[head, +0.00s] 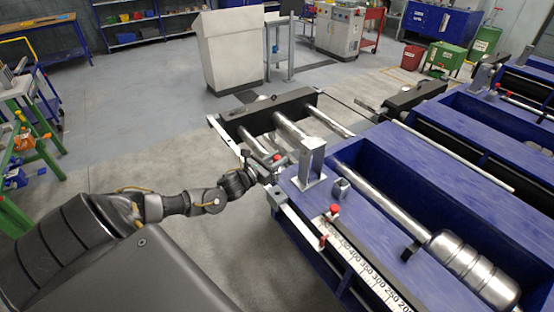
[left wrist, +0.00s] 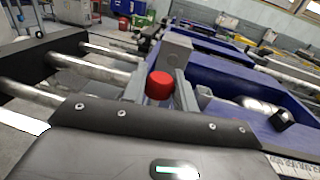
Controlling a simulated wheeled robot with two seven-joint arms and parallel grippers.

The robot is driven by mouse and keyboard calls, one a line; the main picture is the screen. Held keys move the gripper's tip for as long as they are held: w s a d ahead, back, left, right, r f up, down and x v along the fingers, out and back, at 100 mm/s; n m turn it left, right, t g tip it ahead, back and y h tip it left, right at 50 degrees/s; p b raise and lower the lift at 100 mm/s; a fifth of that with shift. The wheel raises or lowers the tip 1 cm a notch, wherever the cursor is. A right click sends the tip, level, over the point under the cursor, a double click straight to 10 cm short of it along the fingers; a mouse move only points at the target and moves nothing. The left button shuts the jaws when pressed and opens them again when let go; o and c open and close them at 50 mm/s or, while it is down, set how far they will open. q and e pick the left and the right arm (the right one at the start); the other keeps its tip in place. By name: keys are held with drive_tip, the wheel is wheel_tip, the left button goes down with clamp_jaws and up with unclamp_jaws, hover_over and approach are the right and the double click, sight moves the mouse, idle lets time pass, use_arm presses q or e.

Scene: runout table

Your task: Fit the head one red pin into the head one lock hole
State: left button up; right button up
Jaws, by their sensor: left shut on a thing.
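My left gripper (head: 270,170) reaches in from the left to the left edge of the blue runout table (head: 372,222). It is shut on the red pin (head: 277,157), beside the tall grey metal bracket (head: 312,160). In the left wrist view the pin's round red head (left wrist: 159,85) sits between the two grey fingers (left wrist: 160,98), with a grey block just behind it. The pin's lower end is hidden, and I cannot tell the lock hole or whether the pin is in it. My right gripper is not in view.
A second red knob (head: 334,209) stands farther along the table's edge, by a white number scale (head: 372,277). A long metal rod with a thick ribbed end (head: 470,268) lies in the trough. Steel bars (head: 293,131) extend beyond the bracket. Grey floor (head: 140,150) is open at left.

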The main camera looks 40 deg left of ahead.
use_arm(q)
drive_tip(key=shift+s+r, duration=0.1)
wheel_tip(320, 180, down, 5)
drive_tip(key=b, duration=0.4)
drive_tip(key=shift+f, duration=0.2)
drive_tip(key=shift+f+b, duration=0.25)
drive_tip(key=shift+b, duration=0.1)
idle(0.4)
idle(1.0)
drive_tip(key=shift+f+b, duration=0.95)
drive_tip(key=shift+f, duration=0.35)
drive_tip(key=shift+f+b, duration=1.25)
drive_tip(key=shift+f, duration=0.3)
